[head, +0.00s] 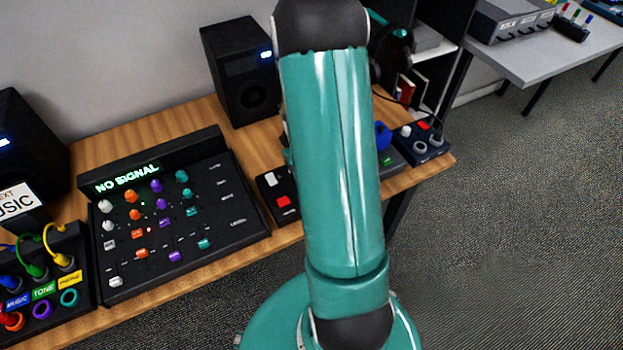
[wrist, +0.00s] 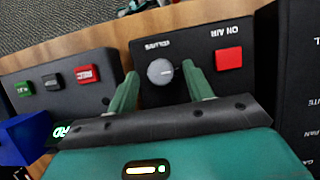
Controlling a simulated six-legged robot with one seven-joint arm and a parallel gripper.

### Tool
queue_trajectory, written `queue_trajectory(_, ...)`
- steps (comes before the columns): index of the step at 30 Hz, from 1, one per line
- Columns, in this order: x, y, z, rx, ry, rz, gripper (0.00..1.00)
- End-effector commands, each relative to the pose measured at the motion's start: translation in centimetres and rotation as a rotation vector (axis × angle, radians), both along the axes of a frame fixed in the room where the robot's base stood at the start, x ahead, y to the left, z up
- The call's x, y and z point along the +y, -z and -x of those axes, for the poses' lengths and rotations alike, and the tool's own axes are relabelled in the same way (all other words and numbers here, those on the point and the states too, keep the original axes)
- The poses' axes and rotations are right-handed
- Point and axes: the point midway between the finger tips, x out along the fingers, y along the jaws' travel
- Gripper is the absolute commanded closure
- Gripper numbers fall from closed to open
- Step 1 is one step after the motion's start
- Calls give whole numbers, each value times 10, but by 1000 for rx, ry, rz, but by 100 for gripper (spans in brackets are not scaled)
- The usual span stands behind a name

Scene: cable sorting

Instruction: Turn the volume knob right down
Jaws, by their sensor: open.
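The grey round volume knob (wrist: 160,72) sits on a black box (wrist: 205,88) in the wrist view. A small light mark shows near the right side of its face. A square red button (wrist: 229,58) marked ON AIR is on the same box. My gripper (wrist: 160,70) is open, with one finger on each side of the knob. I cannot tell whether either finger touches it. In the head view my arm hides my gripper and the knob cannot be made out for sure.
A box with green, dark and red buttons (wrist: 55,82) stands left in the wrist view, with a blue object (wrist: 25,138) near it. The head view shows a mixer panel (head: 225,215), a speaker (head: 235,65) and a small black box with a red button (head: 283,201).

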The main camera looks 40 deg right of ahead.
Motion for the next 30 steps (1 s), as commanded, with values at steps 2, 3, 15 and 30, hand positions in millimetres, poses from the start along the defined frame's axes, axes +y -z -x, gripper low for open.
queue_trajectory(2, -1, -10, -4, -3, 0, 2, 49)
queue_trajectory(3, -2, -16, -7, -4, 1, 3, 49)
queue_trajectory(15, -11, -96, -39, -3, -2, 2, 49)
queue_trajectory(30, -13, -122, -48, 0, -1, 0, 49)
